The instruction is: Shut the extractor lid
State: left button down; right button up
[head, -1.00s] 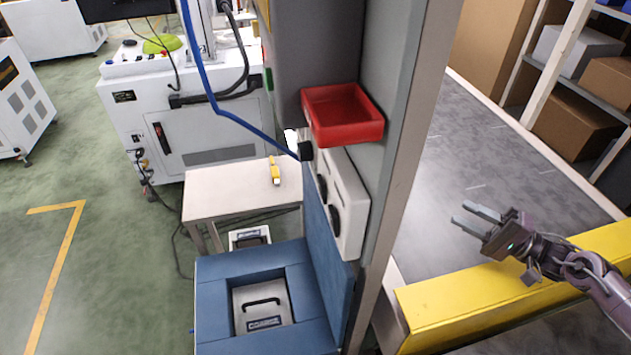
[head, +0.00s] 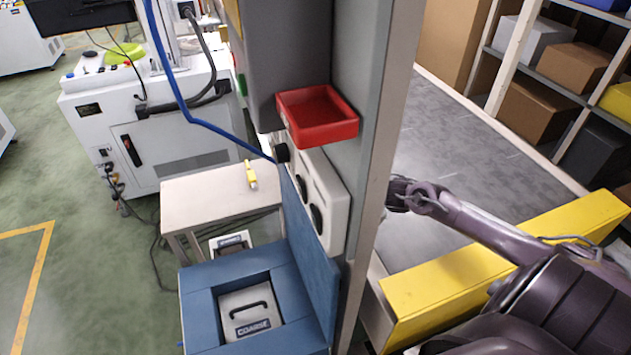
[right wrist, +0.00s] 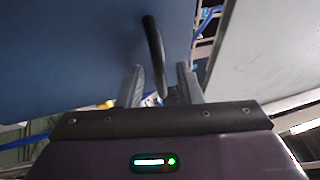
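The extractor is a blue box (head: 199,307) at the lower middle of the head view. Its blue lid (head: 318,222) stands upright, open, along the box's right side. A grey cartridge (head: 236,299) marked COARSE, with a black handle, sits in the opening. My right gripper is hidden behind the grey post in the head view; only my wrist and arm show. In the right wrist view my right gripper (right wrist: 160,75) is open. A black handle (right wrist: 153,48) in front of a blue panel (right wrist: 70,50) reaches between its fingertips; contact cannot be told. My left gripper is out of view.
A grey post (head: 365,150) stands between the box and my right arm. A red tray (head: 318,115) and a white knob panel (head: 325,200) are fixed to it. A yellow barrier (head: 440,300) lies below my arm. A white table (head: 210,195) stands behind the box.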

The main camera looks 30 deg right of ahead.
aim_at(289, 187)
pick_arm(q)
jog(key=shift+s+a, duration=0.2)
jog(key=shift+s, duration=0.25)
pick_arm(e)
grip_shut()
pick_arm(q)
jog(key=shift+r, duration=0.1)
pick_arm(e)
jog(key=shift+r, duration=0.1)
